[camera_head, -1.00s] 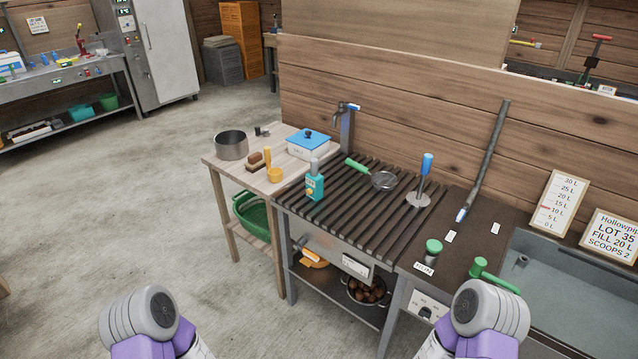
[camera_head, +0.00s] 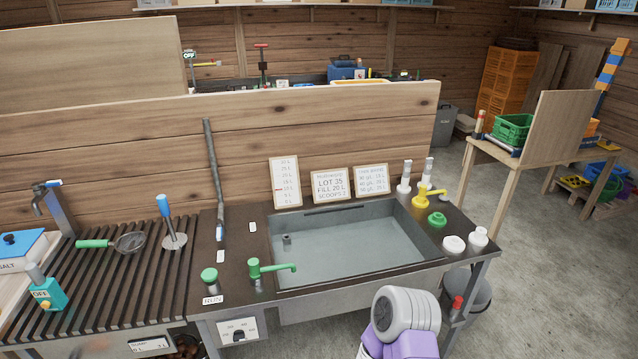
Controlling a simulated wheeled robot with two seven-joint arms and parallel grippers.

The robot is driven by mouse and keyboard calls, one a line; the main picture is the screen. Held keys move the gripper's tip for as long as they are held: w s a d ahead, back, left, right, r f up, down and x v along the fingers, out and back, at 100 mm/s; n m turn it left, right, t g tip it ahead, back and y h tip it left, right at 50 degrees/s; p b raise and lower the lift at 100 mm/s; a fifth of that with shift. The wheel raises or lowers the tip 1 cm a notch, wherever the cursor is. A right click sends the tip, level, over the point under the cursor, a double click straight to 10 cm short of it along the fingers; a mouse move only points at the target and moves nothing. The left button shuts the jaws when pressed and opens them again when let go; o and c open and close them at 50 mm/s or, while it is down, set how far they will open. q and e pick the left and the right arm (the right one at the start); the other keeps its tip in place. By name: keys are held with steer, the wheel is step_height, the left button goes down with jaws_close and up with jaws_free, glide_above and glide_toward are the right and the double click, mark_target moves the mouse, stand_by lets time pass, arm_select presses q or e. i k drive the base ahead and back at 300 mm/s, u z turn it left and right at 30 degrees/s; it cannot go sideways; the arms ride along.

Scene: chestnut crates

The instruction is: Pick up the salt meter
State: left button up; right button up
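A white box with a blue lid marked SALT (camera_head: 18,250) is partly cut off at the left edge. Neither gripper is in view. Only a grey and purple link of my own arm shows at the bottom right, well away from the teal device.
The slatted drainboard (camera_head: 98,308) holds a green-handled strainer (camera_head: 128,243) and a blue-handled masher (camera_head: 172,234). Open floor lies to the right.

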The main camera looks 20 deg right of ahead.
mark_target(43, 288)
steer(key=u, duration=2.2)
steer(key=i, duration=2.55)
steer(key=z, duration=3.45)
